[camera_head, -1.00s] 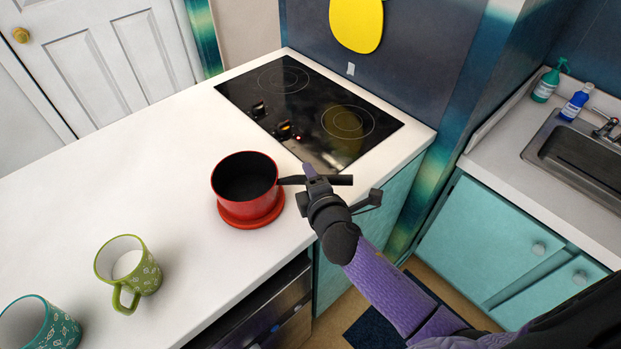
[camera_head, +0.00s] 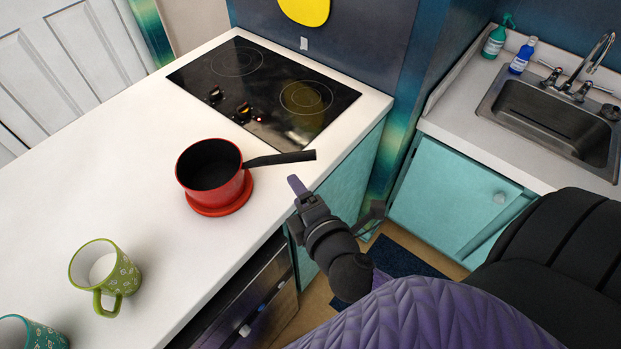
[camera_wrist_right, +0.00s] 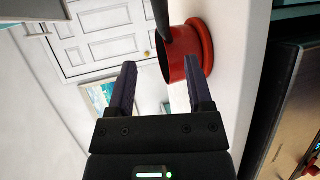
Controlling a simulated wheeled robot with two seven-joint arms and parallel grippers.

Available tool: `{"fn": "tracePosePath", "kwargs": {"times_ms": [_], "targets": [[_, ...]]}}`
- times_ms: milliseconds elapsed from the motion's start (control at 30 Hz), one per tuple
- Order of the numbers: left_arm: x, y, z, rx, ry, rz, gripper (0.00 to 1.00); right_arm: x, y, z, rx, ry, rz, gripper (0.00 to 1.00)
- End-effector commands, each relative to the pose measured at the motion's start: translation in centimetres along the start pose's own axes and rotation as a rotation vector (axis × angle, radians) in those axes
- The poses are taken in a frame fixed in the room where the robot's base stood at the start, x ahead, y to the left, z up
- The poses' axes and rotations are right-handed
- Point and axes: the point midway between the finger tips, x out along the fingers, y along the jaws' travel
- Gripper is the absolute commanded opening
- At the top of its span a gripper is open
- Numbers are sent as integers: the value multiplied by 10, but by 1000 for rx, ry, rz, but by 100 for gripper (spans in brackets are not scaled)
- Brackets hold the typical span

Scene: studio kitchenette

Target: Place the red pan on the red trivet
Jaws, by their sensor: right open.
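The red pan (camera_head: 213,178) stands upright on the round red trivet (camera_head: 222,208) on the white counter, its black handle (camera_head: 282,159) pointing right. The trivet's rim shows beneath the pan. My right gripper (camera_head: 322,198) is open and empty, below and to the right of the handle and apart from it, out past the counter's front edge. In the right wrist view the open fingers (camera_wrist_right: 160,88) have nothing between them; the pan (camera_wrist_right: 178,68) and trivet (camera_wrist_right: 202,45) show beyond them. My left gripper is not in view.
A black cooktop (camera_head: 265,90) is set into the counter behind the pan. A green mug (camera_head: 105,275) and a teal mug (camera_head: 30,335) stand at the lower left. A sink (camera_head: 555,120) and two bottles are at the right. The counter left of the pan is clear.

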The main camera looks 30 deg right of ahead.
Motion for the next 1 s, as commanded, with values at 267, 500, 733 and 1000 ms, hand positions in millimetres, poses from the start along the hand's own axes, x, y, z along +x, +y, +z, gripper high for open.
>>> {"fn": "tracePosePath", "kwargs": {"times_ms": [267, 500, 733, 1000], "targets": [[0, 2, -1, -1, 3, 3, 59, 5, -87, -1, 163, 2, -233, 66], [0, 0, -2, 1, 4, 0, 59, -94, -327, 14, 824, -368, -908, 66], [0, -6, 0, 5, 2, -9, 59, -184, -392, 24, 1118, -746, -1095, 66], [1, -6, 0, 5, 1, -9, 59, -188, -394, 25, 1128, -763, -1099, 66]]}}
